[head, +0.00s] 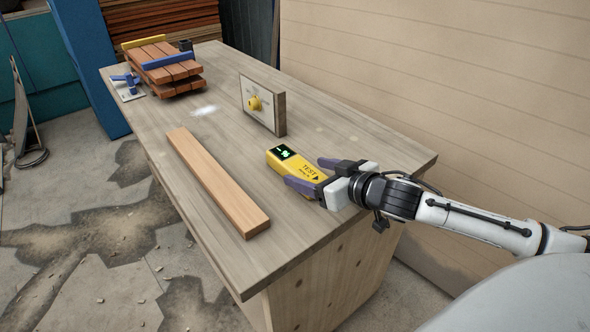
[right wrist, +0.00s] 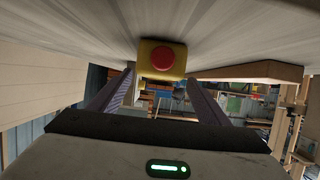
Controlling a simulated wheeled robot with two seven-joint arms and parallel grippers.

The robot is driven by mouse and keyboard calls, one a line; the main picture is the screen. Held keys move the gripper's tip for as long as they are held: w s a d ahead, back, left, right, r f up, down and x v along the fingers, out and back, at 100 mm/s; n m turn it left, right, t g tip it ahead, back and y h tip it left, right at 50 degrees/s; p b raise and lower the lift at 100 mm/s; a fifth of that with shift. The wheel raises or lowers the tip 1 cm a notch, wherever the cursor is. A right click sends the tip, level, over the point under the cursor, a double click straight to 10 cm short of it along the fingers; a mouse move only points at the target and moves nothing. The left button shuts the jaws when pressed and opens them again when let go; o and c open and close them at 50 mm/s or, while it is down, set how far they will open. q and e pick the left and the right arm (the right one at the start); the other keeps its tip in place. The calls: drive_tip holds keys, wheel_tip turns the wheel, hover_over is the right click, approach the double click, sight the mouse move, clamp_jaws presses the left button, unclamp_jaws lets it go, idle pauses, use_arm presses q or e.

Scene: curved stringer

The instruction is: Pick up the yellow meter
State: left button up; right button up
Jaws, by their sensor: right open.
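The yellow meter (head: 303,169) lies on the workbench near its right end, with a small green-lit screen and the word TEST on top. My right gripper (head: 312,175) is at the meter, its two purple fingers apart, one on each side of the meter's near part. In the right wrist view the meter (right wrist: 162,60) shows end-on with a red round button, just ahead of and between the fingertips (right wrist: 160,82). I cannot tell whether either finger touches it. My left gripper is not in view.
A wooden board (head: 216,181) lies along the front of the workbench (head: 330,228). An upright panel with a yellow knob (head: 262,103) stands behind the meter. Stacked brown slats with clamps (head: 168,70) and a blue tool (head: 126,84) are at the far left end. A wall runs behind.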

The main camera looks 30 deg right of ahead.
sight(302, 167)
drive_tip(key=shift+d+x, duration=0.2)
drive_tip(key=shift+x, duration=3.05)
drive_tip(key=shift+r, duration=0.1)
drive_tip(key=shift+w+r, duration=0.1)
drive_tip(key=c, duration=1.4)
